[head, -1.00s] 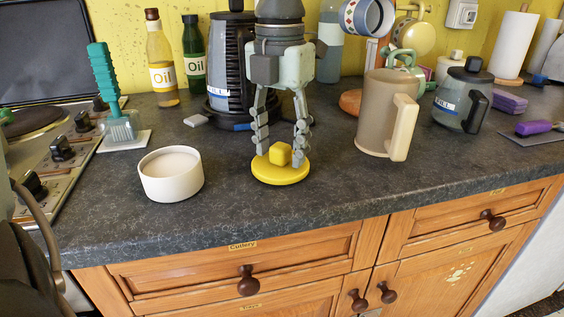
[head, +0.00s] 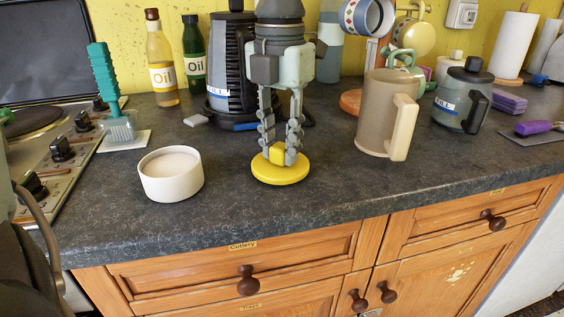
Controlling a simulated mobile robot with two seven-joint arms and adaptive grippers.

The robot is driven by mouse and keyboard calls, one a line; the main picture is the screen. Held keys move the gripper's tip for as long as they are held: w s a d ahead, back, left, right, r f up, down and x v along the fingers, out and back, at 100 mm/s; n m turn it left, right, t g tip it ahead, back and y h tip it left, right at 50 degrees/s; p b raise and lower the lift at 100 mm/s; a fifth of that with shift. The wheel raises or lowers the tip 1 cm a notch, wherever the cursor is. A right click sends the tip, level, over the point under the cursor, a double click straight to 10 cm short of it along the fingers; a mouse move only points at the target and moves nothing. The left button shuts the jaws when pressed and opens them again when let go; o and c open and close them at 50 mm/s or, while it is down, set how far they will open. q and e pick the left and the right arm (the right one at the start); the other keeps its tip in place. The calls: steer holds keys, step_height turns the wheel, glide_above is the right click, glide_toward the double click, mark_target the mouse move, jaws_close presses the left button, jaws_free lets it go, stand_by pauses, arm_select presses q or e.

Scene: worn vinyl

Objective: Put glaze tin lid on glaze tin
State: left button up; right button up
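The glaze tin lid (head: 280,174), a yellow disc with a square yellow knob, lies flat on the dark worktop. My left gripper (head: 279,156) points straight down over it, and its fingers are closed on the knob from both sides. The lid appears to rest on the worktop. The glaze tin (head: 171,182), a round white open pot, stands upright to the left of the lid, apart from it. My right gripper is not in the head view.
A beige mug (head: 383,118) stands to the right. The hob (head: 55,165) is at the left. The worktop (head: 222,200) between tin and lid is clear.

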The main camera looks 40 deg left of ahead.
mark_target(280, 145)
arm_select(q)
jaws_close()
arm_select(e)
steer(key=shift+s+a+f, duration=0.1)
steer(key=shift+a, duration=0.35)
arm_select(q)
steer(key=shift+r, duration=0.1)
steer(key=shift+r, duration=0.35)
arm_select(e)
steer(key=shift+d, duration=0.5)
arm_select(q)
steer(key=shift+r, duration=1.65)
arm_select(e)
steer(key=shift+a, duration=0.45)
